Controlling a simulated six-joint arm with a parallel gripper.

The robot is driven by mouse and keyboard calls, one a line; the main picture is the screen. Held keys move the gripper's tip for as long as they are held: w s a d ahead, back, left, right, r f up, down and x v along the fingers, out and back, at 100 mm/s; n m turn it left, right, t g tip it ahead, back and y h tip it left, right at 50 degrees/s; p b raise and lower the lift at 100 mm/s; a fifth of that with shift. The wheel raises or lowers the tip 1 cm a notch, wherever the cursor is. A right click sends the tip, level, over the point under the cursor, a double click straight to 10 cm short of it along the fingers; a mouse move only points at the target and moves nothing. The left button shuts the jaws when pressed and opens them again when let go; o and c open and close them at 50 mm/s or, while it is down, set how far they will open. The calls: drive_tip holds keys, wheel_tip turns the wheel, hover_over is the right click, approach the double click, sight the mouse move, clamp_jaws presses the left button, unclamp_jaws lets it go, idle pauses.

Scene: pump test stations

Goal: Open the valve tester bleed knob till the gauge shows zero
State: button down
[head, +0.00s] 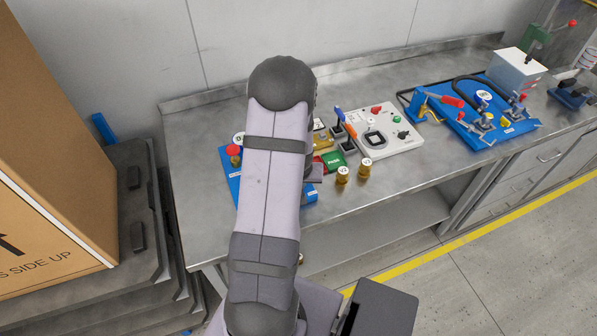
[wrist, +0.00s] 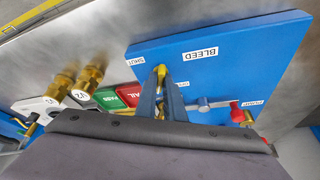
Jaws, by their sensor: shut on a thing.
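The valve tester is a blue panel (wrist: 235,55) with a BLEED label, seen upside down in the wrist view. In the head view the tester (head: 308,192) is mostly hidden behind my arm. The bleed knob (wrist: 160,70) shows as a small yellow piece beside the SHUT label. My gripper (wrist: 160,84) is shut on the knob, its two dark fingers reaching onto it. How far the knob is turned cannot be told. A white round dial, probably the gauge (head: 238,138), is partly hidden by my arm; its reading is too small to tell.
Brass fittings (wrist: 88,76) stand beside the panel, near green PASS (wrist: 107,99) and red FAIL (wrist: 129,94) plates. A red-handled part (wrist: 236,112) is near the fingers. A white control box (head: 402,142) and another blue station (head: 465,115) stand to the right on the bench.

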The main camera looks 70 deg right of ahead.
drive_tip(key=shift+s+d+r+n+t+p, duration=0.15)
drive_tip(key=shift+n+p, duration=0.45)
drive_tip(key=shift+p, duration=0.85)
drive_tip(key=shift+w+a+r+n+t+p, duration=0.1)
drive_tip(key=shift+r+n+t+p, duration=0.15)
drive_tip(key=shift+n+p, duration=0.75)
drive_tip(key=shift+d+f+n+t+y+p, duration=0.15)
drive_tip(key=shift+f+n+t+y+p, duration=0.15)
drive_tip(key=shift+p, duration=0.7)
drive_tip(key=shift+n, duration=0.6)
drive_tip(key=c, duration=1.9)
unclamp_jaws()
drive_tip(key=shift+o, duration=0.2)
drive_tip(key=shift+f, duration=0.1)
drive_tip(key=shift+s, duration=0.1)
drive_tip(key=v, duration=0.7)
